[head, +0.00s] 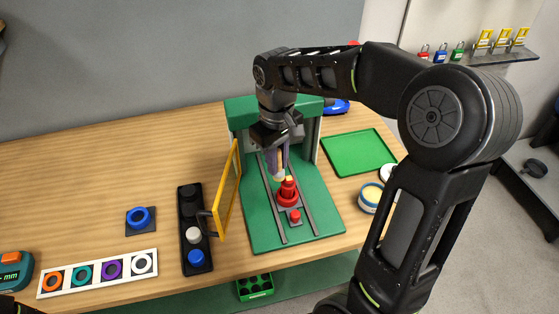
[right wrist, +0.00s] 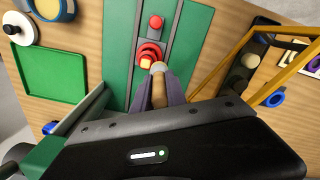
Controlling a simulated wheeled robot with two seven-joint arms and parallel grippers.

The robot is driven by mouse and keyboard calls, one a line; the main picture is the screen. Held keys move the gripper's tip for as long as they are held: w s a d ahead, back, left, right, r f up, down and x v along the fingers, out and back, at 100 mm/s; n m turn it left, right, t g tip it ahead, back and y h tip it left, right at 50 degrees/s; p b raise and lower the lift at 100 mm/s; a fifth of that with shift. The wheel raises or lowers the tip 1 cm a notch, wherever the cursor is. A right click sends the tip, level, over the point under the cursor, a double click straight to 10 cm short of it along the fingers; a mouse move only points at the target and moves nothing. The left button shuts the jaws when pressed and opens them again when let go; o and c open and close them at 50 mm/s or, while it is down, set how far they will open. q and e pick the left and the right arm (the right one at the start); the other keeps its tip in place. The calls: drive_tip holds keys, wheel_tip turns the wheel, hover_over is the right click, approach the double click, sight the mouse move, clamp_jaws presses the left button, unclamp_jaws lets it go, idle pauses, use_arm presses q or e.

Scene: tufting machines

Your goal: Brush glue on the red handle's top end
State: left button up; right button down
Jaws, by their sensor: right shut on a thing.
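The red handle (head: 288,192) stands upright on a red round base between two grey rails on the green machine bed. It also shows in the right wrist view (right wrist: 151,52), with a yellowish patch at its top end. My right gripper (head: 277,160) is above it, fingers pointing down. In the right wrist view the gripper (right wrist: 159,98) is shut on a brush (right wrist: 159,90) with a wooden handle and pale tip. The tip is at or very near the handle's top; I cannot tell whether they touch. A blue-rimmed pot of cream-coloured glue (head: 371,197) stands to the right.
The green machine frame (head: 240,115) arches behind the handle. A yellow-framed guard (head: 228,190) stands open at its left. A smaller red button-like piece (head: 294,216) is in front. A green tray (head: 358,153) lies right, a black button box (head: 194,235) left.

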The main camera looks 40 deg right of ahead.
sight(279, 150)
drive_tip(key=r, duration=0.1)
drive_tip(key=r+p, duration=0.1)
drive_tip(key=r, duration=0.1)
drive_tip(key=shift+d+r+p, duration=0.25)
drive_tip(key=shift+r+p, duration=0.05)
drive_tip(key=shift+p, duration=0.1)
drive_tip(key=shift+a+r+p, duration=0.15)
drive_tip(key=shift+r+p, duration=0.45)
drive_tip(key=shift+r, duration=1.3)
